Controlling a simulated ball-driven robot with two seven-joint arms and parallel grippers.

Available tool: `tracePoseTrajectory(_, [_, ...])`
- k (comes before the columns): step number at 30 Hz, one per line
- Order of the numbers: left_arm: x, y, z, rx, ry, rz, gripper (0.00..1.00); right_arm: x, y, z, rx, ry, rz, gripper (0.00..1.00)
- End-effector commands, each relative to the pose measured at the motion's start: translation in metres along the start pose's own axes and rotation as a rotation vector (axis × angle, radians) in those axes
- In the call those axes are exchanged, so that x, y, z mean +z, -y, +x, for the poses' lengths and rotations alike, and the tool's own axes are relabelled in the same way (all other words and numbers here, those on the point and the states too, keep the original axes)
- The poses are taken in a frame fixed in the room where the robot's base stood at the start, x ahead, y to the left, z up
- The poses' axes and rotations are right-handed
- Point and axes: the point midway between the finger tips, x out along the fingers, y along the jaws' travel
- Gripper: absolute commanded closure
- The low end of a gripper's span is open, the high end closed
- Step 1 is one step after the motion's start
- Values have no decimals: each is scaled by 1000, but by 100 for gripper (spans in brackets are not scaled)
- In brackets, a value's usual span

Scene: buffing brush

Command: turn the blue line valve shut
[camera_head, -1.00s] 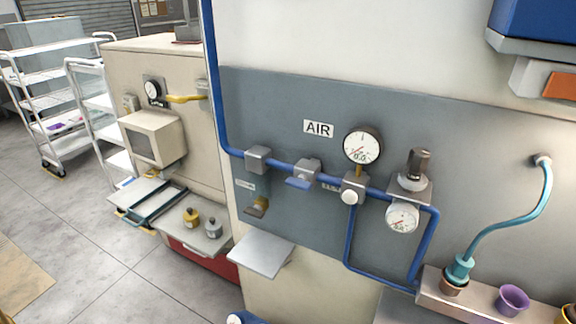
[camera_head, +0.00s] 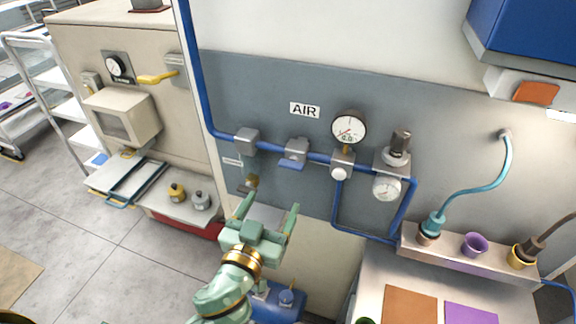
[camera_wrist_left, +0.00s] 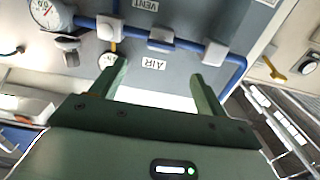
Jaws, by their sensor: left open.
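The blue line (camera_head: 267,152) runs down and then right across the grey panel. Its valve (camera_head: 297,149) is a grey block with a blue lever (camera_head: 291,164), which lies roughly along the pipe. My left gripper (camera_head: 267,207) is open and empty, below the valve and a little left of it, apart from it. In the left wrist view, which shows the panel upside down, the open fingers (camera_wrist_left: 160,83) frame the AIR label, and the valve block (camera_wrist_left: 162,39) shows beyond them. My right gripper is not in view.
A brass drain fitting (camera_head: 252,181) hangs under the pipe's left block. A small grey shelf (camera_head: 266,216) is behind my left gripper. A round gauge (camera_head: 348,129) and a regulator (camera_head: 398,150) stand right of the valve. A beige cabinet (camera_head: 75,45) is at left.

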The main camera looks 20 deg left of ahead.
Motion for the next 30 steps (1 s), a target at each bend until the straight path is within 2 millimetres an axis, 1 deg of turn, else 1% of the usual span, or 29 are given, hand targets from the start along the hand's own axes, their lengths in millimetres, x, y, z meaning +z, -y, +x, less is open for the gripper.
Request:
tracePoseTrajectory(1, [-6,0,15,1,-4,5,25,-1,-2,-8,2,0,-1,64])
tracePoseTrajectory(6, [-4,0,59,0,-3,3,25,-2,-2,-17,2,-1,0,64])
tracePoseTrajectory(9, [-3,0,81,0,-1,5,25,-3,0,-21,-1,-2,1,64])
tracePoseTrajectory(12, [-2,0,97,0,0,4,25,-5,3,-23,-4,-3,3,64])
tracePoseTrajectory(15, [-1,0,108,0,0,3,25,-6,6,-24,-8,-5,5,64])
tracePoseTrajectory(18, [0,0,114,0,1,3,25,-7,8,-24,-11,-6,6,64])
tracePoseTrajectory(26, [0,0,116,0,2,2,25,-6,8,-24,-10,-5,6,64])
tracePoseTrajectory(27, [0,0,116,0,2,2,28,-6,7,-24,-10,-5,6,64])
tracePoseTrajectory(29, [0,0,116,0,2,2,45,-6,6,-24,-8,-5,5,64])
tracePoseTrajectory(30, [0,0,116,0,2,2,56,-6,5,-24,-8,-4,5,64])
